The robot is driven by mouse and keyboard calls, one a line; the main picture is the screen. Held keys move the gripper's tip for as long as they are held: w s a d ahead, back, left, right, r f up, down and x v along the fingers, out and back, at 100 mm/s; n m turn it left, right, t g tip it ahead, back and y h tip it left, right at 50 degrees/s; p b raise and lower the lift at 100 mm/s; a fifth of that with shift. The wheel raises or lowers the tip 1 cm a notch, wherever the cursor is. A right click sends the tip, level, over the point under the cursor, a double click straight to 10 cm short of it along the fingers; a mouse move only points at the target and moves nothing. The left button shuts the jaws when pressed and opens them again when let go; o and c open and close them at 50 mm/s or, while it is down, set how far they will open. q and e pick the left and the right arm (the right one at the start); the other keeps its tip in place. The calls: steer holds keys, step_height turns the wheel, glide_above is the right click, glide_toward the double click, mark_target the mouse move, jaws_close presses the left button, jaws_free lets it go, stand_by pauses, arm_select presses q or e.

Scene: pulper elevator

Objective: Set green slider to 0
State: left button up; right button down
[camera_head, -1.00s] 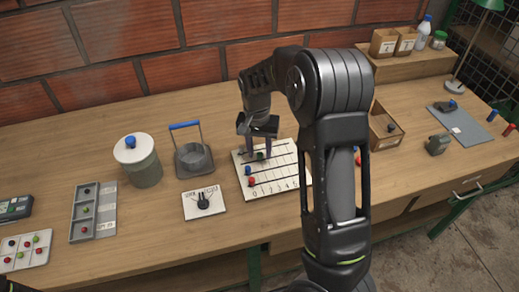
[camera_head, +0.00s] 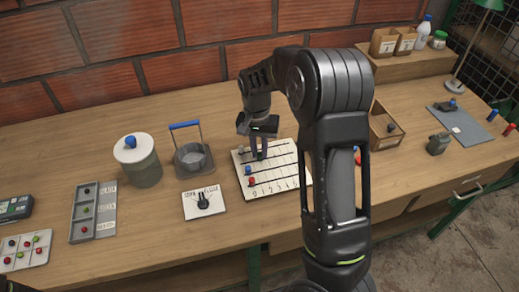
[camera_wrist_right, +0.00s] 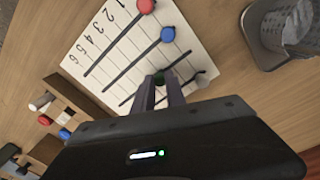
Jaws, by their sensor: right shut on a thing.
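The white slider board (camera_head: 283,183) lies on the bench with numbers along its front edge and dark tracks. A red knob (camera_head: 251,182), a blue knob (camera_head: 248,170) and a grey knob (camera_head: 241,150) sit near its left end. My right gripper (camera_head: 260,155) points down at the board and is shut on the green slider knob. The wrist view shows the green knob (camera_wrist_right: 158,78) between the fingertips, a little farther along its track than the blue knob (camera_wrist_right: 167,34) and grey knob (camera_wrist_right: 203,78).
A wooden box (camera_head: 388,140) stands right, partly behind my arm. Bare bench lies in front of the board.

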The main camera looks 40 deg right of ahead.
mark_target(244, 164)
stand_by(0.6)
steer(key=shift+w+a, duration=0.3)
steer(key=shift+a, duration=0.55)
steer(key=shift+w+a, duration=0.3)
steer(key=shift+a, duration=0.5)
steer(key=shift+w+a, duration=0.3)
steer(key=shift+a, duration=0.55)
steer(key=c, duration=1.3)
jaws_free()
steer(key=shift+c, duration=0.2)
step_height(244, 164, up, 8)
steer(key=shift+w+a, duration=0.15)
steer(key=shift+f, duration=0.15)
